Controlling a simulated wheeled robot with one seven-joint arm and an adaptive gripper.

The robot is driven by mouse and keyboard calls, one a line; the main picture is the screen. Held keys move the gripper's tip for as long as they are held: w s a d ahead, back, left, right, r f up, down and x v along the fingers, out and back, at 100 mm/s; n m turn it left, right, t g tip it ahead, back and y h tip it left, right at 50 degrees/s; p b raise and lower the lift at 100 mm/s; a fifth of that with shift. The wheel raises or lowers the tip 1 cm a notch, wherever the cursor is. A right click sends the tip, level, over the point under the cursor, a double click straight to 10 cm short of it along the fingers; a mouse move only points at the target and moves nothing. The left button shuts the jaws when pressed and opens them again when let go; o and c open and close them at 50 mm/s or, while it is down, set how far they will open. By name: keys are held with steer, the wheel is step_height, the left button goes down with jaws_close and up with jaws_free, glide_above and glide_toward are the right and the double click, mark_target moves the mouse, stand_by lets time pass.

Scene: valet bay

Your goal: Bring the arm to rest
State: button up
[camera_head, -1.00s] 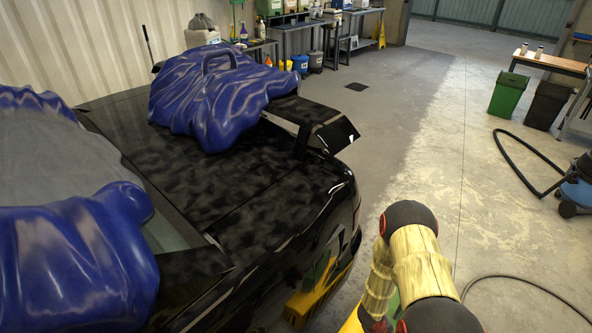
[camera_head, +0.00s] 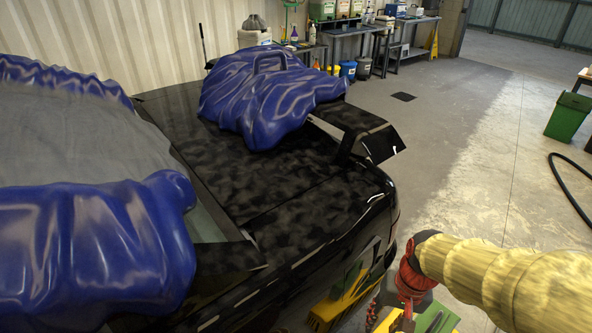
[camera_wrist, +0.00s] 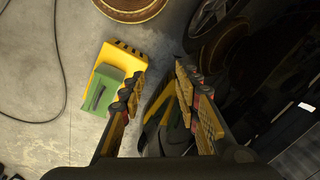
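My gripper (camera_wrist: 160,80) shows in the wrist view with its two fingers apart. Nothing is clearly held between them; a yellow and black shape (camera_wrist: 157,106) shows behind the gap, and I cannot tell how far off it is. My arm (camera_head: 485,270), in a yellowish sleeve with red and black joints, is bent at the lower right of the head view, beside the car. I cannot make out the fingers in the head view.
A glossy black car (camera_head: 285,185) stands close on the left, with blue covers (camera_head: 262,95) on it. A yellow block with a green piece (camera_wrist: 104,92) lies on the floor near a wheel (camera_wrist: 210,18). A green bin (camera_head: 568,116) stands at right.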

steer(key=s+r+n+t, duration=0.1)
steer(key=s+r+t, duration=0.1)
steer(key=r, duration=0.6)
steer(key=s+a+r+n+t+h, duration=0.1)
steer(key=s+r+n+t, duration=0.1)
steer(key=r, duration=0.7)
steer(key=shift+s+a+t, duration=0.15)
steer(key=shift+s+t, duration=0.4)
steer(key=shift+t, duration=0.25)
